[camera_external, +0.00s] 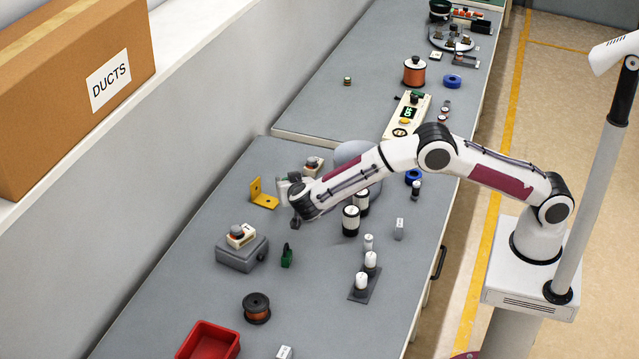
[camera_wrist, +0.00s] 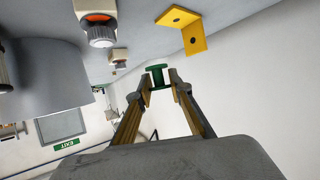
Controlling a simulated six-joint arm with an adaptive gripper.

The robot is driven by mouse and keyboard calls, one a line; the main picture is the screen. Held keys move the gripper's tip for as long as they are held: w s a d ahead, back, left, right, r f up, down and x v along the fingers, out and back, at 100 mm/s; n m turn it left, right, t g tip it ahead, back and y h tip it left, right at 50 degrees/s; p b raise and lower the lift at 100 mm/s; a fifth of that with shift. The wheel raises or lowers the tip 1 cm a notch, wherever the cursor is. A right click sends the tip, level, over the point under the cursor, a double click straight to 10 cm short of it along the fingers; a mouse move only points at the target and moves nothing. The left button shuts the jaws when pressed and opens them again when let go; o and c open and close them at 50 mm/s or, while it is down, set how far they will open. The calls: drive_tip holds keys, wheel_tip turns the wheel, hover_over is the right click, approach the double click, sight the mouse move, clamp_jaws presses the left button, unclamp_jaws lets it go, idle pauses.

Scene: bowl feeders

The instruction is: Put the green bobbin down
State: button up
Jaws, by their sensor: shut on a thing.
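The green bobbin (camera_wrist: 158,77) is at the tips of my gripper (camera_wrist: 160,80) in the wrist view, between the two fingers. My gripper is shut on it. The bobbin's flanges show beyond the fingertips, and the tabletop fills the upper part of that tilted view. In the external view my wrist is over the grey table (camera_external: 205,285), near the yellow bracket (camera_external: 262,194). There I cannot make out the bobbin or the fingertips clearly.
The yellow bracket (camera_wrist: 183,28) also shows in the wrist view. A grey box with a button (camera_external: 241,252), a small green-and-black object (camera_external: 287,257), a copper spool (camera_external: 257,308) and a red bin (camera_external: 209,341) stand nearer the front. Black-and-white cylinders (camera_external: 350,221) stand right of my wrist.

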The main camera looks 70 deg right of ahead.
drive_tip(key=w+d, duration=0.2)
drive_tip(key=d, duration=0.2)
drive_tip(key=w+d, duration=0.3)
drive_tip(key=d, duration=0.1)
drive_tip(key=w+d+r, duration=0.1)
drive_tip(key=w+d, duration=0.2)
drive_tip(key=d, duration=0.1)
drive_tip(key=shift+w+d+r, duration=0.1)
drive_tip(key=shift+d, duration=0.25)
drive_tip(key=shift+c, duration=0.2)
drive_tip(key=shift+o, duration=0.2)
drive_tip(key=shift+f, duration=3.1)
drive_tip(key=shift+f, duration=1.9)
drive_tip(key=shift+f, duration=0.1)
drive_tip(key=o, duration=0.9)
